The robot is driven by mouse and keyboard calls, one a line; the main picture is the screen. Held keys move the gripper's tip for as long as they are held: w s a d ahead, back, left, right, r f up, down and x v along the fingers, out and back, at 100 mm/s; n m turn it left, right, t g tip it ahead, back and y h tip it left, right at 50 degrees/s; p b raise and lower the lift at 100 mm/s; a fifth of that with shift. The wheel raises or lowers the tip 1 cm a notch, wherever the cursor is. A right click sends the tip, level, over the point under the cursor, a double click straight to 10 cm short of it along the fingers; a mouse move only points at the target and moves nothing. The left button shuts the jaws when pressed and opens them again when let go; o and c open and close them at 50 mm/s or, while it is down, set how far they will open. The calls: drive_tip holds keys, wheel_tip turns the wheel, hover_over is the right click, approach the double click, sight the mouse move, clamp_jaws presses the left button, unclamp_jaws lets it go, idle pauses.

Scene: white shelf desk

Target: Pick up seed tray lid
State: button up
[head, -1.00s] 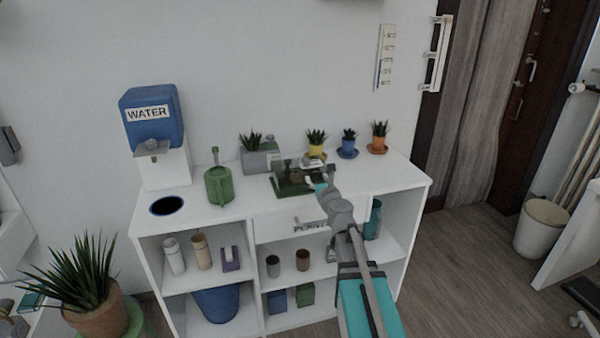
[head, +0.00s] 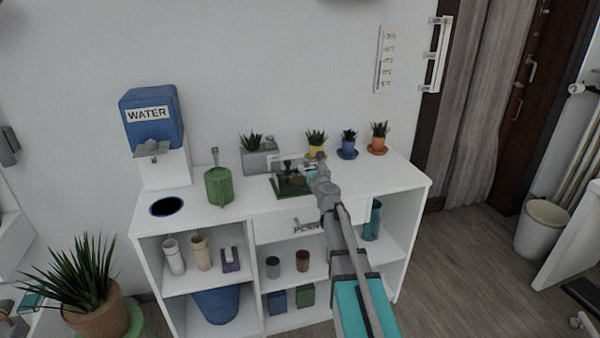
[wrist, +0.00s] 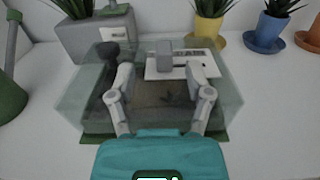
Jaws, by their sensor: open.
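The seed tray lid is a clear, box-like cover (wrist: 226,96) with a grey block-shaped handle (wrist: 164,52) on top. It sits over the green seed tray (head: 284,194), which holds dark soil. My gripper (wrist: 160,72) is open, with its two grey fingers spread to the left and right over the lid. The handle shows between and just beyond the fingertips; I see no contact with it. In the head view, my wrist hides part of the lid and tray, and the fingertips are hard to make out.
A grey planter (wrist: 96,34) stands close behind the tray. Yellow (wrist: 209,28), blue (wrist: 268,31) and orange (head: 378,142) pots stand behind to the right. A green watering can (head: 218,186) stands left. The front right desktop is clear.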

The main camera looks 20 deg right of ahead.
sight(307, 163)
drive_tip(key=shift+w, duration=0.1)
drive_tip(key=shift+w+d+f, duration=0.1)
drive_tip(key=shift+w, duration=1.2)
drive_tip(key=shift+w+d, duration=0.1)
drive_tip(key=shift+w, duration=1.15)
clamp_jaws()
